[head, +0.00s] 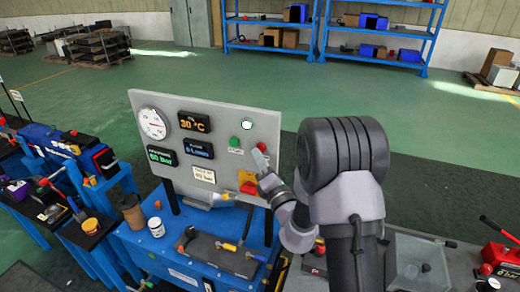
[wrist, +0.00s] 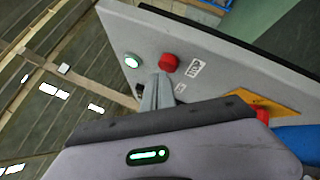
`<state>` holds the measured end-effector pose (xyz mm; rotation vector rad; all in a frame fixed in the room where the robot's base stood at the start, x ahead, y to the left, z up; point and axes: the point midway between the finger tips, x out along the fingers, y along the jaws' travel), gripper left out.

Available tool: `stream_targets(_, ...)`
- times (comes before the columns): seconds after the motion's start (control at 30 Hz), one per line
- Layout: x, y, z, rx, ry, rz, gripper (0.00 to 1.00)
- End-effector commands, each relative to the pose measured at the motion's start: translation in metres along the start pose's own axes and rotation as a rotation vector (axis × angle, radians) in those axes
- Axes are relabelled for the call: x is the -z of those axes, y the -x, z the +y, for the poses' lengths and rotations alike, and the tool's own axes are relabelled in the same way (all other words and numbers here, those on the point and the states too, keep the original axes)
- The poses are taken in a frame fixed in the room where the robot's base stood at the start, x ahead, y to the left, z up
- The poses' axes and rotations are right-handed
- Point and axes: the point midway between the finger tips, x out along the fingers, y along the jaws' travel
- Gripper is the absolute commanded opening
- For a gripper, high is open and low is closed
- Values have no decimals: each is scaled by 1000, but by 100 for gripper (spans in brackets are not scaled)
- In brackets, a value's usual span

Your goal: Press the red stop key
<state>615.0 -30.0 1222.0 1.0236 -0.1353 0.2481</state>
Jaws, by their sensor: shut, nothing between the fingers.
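The red stop key (wrist: 169,63) is a round red cap on the grey panel, beside a label reading STOP (wrist: 195,68). In the head view the red key (head: 262,147) is at the panel's right side, just above my fingertips. My gripper (wrist: 159,78) is shut and empty, its fingers pointing at the panel. In the wrist view the fingertips lie just below and left of the red key; I cannot tell whether they touch the panel. In the head view my gripper (head: 259,158) is in front of the panel's right part.
The grey panel (head: 180,105) also carries a green key (head: 235,142), a lit white lamp (head: 247,125), a dial gauge (head: 152,123) and several displays. A larger red button on a yellow plate (head: 247,182) sits lower, close to my gripper. A blue bench (head: 150,252) holds the panel.

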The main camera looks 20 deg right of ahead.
Motion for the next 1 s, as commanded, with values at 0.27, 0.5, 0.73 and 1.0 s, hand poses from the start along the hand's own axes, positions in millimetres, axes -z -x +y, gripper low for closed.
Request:
stream_targets(0.27,-2,-2,-1,0,0,0,0)
stream_targets(0.5,-3,-4,-3,0,0,0,0)
stream_targets(0.73,-5,-6,-4,0,1,0,0)
stream_targets(1.0,-5,-7,-5,0,0,-1,0)
